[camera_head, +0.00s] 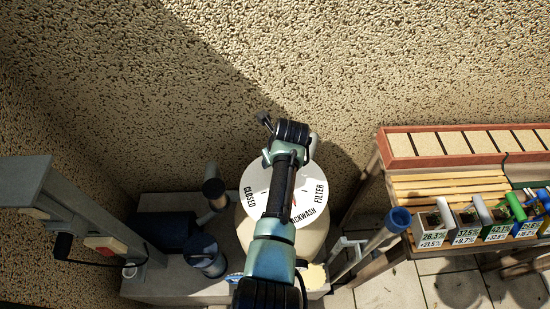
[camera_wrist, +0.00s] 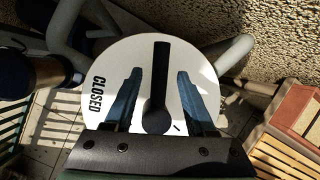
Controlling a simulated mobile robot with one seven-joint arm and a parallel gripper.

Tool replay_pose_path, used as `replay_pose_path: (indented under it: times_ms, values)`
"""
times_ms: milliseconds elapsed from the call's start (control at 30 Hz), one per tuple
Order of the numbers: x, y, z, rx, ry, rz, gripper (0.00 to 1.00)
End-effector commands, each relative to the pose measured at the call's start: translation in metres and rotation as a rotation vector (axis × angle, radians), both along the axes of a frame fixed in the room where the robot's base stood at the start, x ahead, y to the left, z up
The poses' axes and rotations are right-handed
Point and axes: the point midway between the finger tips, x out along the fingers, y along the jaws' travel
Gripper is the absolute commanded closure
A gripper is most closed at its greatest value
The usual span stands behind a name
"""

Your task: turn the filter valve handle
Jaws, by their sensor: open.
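The filter valve's white round dial (camera_head: 257,185) tops a pale tank, with CLOSED at left, BACKWASH at the bottom and FILTER at right. My arm crosses over it and hides its middle and the handle there. In the wrist view, the dial (camera_wrist: 205,60) shows CLOSED on its left. The black valve handle (camera_wrist: 161,70) runs nearly straight up the picture from a round hub. My gripper (camera_wrist: 160,73) is open, with one blue finger on each side of the handle. Gaps show between handle and fingers. The lower dial is hidden by my gripper's body.
A rough wall (camera_head: 330,60) rises close behind the tank. Pipes and a dark pump (camera_head: 206,256) stand at left, beside a grey post (camera_head: 45,195). A blue-topped pole (camera_head: 398,219) and a wooden rack (camera_head: 440,143) with several labelled boxes stand at right.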

Motion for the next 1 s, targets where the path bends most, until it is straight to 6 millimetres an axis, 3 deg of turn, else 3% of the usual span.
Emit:
replay_pose_path:
  times_ms: [267, 1000]
  values:
    - [-0.003, -0.002, 0.010, 0.000, -0.001, 0.000, 0.44]
    - [-0.042, -0.018, 0.109, 0.000, -0.004, -0.001, 0.44]
